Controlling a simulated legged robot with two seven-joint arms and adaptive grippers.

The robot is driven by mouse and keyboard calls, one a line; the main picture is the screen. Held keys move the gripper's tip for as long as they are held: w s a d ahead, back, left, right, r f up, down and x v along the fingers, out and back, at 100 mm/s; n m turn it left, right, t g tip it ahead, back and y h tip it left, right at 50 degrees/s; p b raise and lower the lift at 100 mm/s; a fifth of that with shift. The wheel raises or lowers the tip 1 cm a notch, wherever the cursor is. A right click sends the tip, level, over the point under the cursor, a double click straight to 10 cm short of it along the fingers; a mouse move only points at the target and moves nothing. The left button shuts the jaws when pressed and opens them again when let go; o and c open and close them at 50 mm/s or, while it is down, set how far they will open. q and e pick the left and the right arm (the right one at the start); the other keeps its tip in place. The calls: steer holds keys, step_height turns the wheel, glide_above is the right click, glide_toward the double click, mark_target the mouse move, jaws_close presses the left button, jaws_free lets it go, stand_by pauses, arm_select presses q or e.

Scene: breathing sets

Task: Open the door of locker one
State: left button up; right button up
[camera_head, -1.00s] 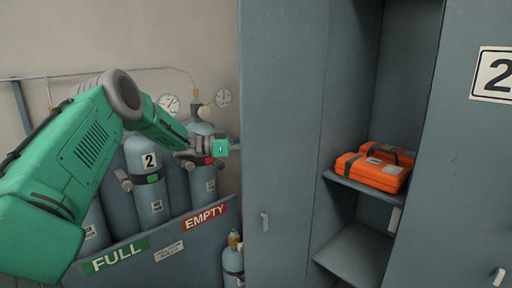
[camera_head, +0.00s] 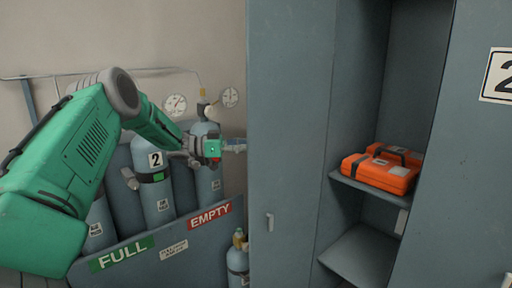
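My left gripper (camera_head: 236,145) is at the panel's left edge, at mid-height. Its fingertips are small and partly merge with the edge, so I cannot tell whether they touch it or how far they are apart. My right gripper is out of view.
An orange case (camera_head: 381,172) lies on a shelf in the compartment. Locker door 2 (camera_head: 470,130) is at the right. Gas cylinders (camera_head: 155,190) stand behind my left arm in a rack marked FULL and EMPTY. Another cylinder (camera_head: 237,262) stands below the gripper.

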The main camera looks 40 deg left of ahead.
arm_select(q)
steer(key=v, duration=0.8)
steer(key=shift+a+f, duration=0.2)
steer(key=shift+a, duration=0.15)
steer(key=shift+s+a, duration=0.1)
steer(key=shift+a, duration=0.05)
steer(key=shift+a+f, duration=0.1)
